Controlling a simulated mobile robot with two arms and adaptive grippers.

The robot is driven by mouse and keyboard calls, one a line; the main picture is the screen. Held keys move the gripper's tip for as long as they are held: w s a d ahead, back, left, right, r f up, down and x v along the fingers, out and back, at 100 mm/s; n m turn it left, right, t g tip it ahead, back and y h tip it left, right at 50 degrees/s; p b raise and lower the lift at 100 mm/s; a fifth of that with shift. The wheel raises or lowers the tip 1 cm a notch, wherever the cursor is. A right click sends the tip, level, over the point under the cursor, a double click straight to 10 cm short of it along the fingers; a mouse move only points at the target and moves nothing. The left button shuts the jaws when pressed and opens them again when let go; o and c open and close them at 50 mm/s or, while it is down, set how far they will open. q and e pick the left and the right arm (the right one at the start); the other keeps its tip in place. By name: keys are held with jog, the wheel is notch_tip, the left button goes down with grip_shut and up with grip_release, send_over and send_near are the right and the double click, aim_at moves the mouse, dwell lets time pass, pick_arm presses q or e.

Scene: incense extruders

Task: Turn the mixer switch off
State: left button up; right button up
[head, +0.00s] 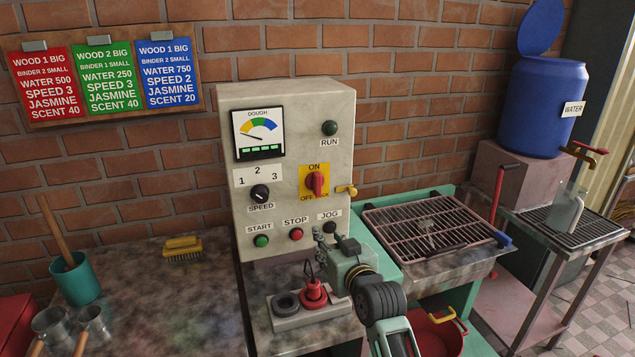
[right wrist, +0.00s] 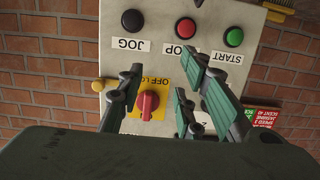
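The mixer switch (head: 316,184) is a red rotary handle on a yellow plate marked ON at the top and OFF at the bottom. Its handle stands about upright. The plate is on the front of a pale control box (head: 230,205). My right gripper (head: 327,240) is below the switch, in front of the JOG button. In the right wrist view the panel appears upside down, and the red switch (right wrist: 147,104) shows between the open fingers (right wrist: 155,100); I see no contact. My left gripper is not in view.
Below the switch are the green START (head: 261,241), red STOP (head: 296,234) and black JOG (head: 330,228) buttons. The SPEED knob (head: 260,194) is left of it and a small yellow knob (head: 347,190) right. A red padlock (head: 313,293) lies on the shelf below. The RUN lamp (head: 330,128) looks dark.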

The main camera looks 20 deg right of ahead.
jog(key=t, duration=0.2)
send_near(319, 185)
jog(key=w, duration=0.2)
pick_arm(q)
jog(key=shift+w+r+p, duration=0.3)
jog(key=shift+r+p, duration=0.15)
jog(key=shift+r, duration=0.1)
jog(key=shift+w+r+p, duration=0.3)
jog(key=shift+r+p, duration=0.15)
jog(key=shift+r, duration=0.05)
pick_arm(e)
jog(key=shift+w+a, duration=0.2)
jog(key=shift+w, duration=3.55)
jog(key=shift+c, duration=0.6)
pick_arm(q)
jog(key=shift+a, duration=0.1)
pick_arm(e)
grip_shut()
